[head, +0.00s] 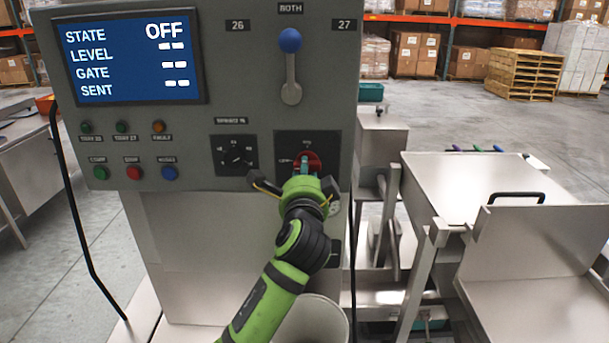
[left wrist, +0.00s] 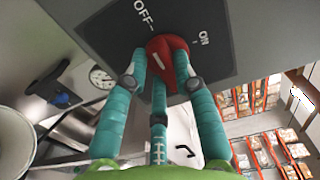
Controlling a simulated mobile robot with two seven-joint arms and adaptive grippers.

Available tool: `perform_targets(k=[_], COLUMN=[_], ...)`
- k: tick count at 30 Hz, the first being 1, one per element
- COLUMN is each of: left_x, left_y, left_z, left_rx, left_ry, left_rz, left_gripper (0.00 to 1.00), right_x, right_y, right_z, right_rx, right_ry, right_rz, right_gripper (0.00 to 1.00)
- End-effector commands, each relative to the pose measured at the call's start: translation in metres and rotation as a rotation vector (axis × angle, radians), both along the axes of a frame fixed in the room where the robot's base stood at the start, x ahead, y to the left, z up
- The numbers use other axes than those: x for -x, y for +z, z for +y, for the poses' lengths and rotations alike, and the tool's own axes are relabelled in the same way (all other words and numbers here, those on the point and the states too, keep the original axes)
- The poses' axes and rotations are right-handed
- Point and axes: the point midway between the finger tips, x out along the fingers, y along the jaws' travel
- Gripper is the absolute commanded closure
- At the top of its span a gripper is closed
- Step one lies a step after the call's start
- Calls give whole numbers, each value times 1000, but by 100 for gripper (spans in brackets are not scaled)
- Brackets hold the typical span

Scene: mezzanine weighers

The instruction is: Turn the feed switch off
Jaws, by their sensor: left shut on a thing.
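The feed switch is a red rotary knob (head: 308,158) on a dark plate (head: 329,148) low on the right of the grey control panel. The knob (left wrist: 178,47) also shows in the left wrist view, with OFF and ON printed beside it and a small pale mark on its face. I cannot tell surely which label the mark points to. My left gripper (head: 303,174) is shut on the knob, its teal fingers around it; they hide part of it. The screen (head: 125,58) reads STATE OFF, with dashes for LEVEL, GATE and SENT. My right gripper is not in view.
A lever with a blue ball (head: 290,40) stands above the switch, under the label BOTH. A black dial (head: 236,155) is close on its left. Several small lamps and buttons (head: 132,172) sit farther left. A steel hopper (head: 465,180) stands to the right.

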Motion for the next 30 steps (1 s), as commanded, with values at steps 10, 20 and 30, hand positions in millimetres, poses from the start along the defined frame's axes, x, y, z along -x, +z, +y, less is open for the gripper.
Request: perform_targets(k=[10, 20, 30], left_x=[0, 0, 16], left_y=[1, 1, 0], left_z=[1, 0, -1], left_rx=[11, 8, 8], left_ry=[1, 0, -2], left_rz=[-2, -1, -2], left_gripper=[100, 48, 48], right_x=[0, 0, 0], right_y=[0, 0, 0], right_z=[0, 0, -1], right_rx=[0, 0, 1], right_ry=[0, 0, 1], right_rz=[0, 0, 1], right_gripper=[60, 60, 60])
